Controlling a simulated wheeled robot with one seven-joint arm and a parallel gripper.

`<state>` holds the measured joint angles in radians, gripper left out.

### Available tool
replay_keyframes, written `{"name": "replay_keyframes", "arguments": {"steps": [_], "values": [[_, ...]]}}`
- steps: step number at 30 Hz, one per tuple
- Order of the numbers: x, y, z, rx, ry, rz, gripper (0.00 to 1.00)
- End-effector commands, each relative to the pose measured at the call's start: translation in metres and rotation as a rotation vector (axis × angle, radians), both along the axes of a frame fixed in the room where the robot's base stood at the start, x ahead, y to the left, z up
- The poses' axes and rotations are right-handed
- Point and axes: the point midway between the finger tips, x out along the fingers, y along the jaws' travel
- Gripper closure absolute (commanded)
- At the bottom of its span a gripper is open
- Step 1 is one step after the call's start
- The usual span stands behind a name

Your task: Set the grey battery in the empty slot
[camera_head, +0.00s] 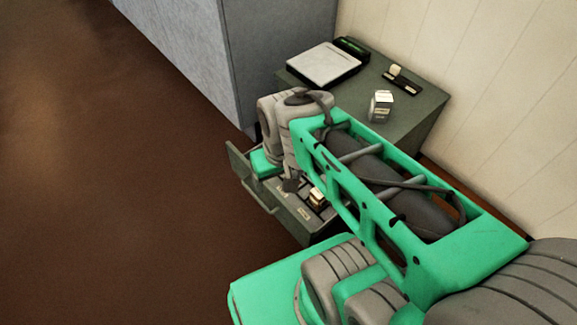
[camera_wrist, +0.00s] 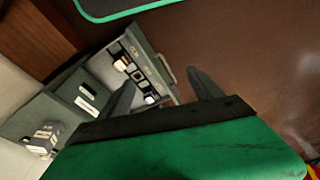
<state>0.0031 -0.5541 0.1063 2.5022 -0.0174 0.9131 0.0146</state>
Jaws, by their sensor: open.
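A small grey block with a pale top, which looks like the grey battery (camera_head: 381,106), stands upright on the cabinet top. It also shows at the lower left of the wrist view (camera_wrist: 43,137). Below the top, an open drawer (camera_head: 294,222) holds a slotted tray with labels; it also shows in the wrist view (camera_wrist: 139,45). Pale blocks sit in the tray, one plain in the head view (camera_head: 317,198). Which slot is empty I cannot tell. My gripper (camera_wrist: 161,77) is open and empty, its fingers apart over the drawer side, away from the grey battery. My arm hides part of the drawer.
On the cabinet top (camera_head: 424,110) are a scale with a pale plate (camera_head: 322,64) and a dark holder with a pale piece (camera_head: 402,79). A wall stands behind and a large grey cabinet (camera_head: 270,60) to the left. The brown floor (camera_head: 110,190) is clear.

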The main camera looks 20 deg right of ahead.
Motion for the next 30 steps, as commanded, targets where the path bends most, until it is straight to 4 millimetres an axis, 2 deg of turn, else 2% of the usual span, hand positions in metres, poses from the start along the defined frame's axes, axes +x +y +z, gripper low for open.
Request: {"name": "replay_keyframes", "arguments": {"steps": [2, 4, 5, 8, 9, 11, 12, 14, 15, 18, 21, 23, 25, 30], "values": [[0.000, -0.001, -0.001, -0.001, 0.001, -0.006, 0.25], [0.010, -0.007, -0.005, 0.007, -0.023, -0.008, 0.25], [0.018, -0.014, -0.008, 0.013, -0.044, -0.007, 0.25], [0.059, -0.046, -0.024, 0.040, -0.169, -0.014, 0.25], [0.079, -0.066, -0.030, 0.050, -0.243, -0.024, 0.25], [0.106, -0.102, -0.037, 0.054, -0.368, -0.046, 0.25], [0.120, -0.129, -0.040, 0.048, -0.455, -0.070, 0.25], [0.134, -0.176, -0.041, 0.022, -0.592, -0.122, 0.25], [0.138, -0.210, -0.041, -0.007, -0.681, -0.166, 0.25], [0.127, -0.293, -0.034, -0.112, -0.877, -0.291, 0.25], [0.103, -0.352, -0.025, -0.216, -1.003, -0.398, 0.25], [0.092, -0.372, -0.021, -0.259, -1.045, -0.436, 0.25], [0.089, -0.383, -0.020, -0.282, -1.068, -0.456, 0.25], [0.108, -0.394, -0.026, -0.287, -1.072, -0.453, 0.25]]}}
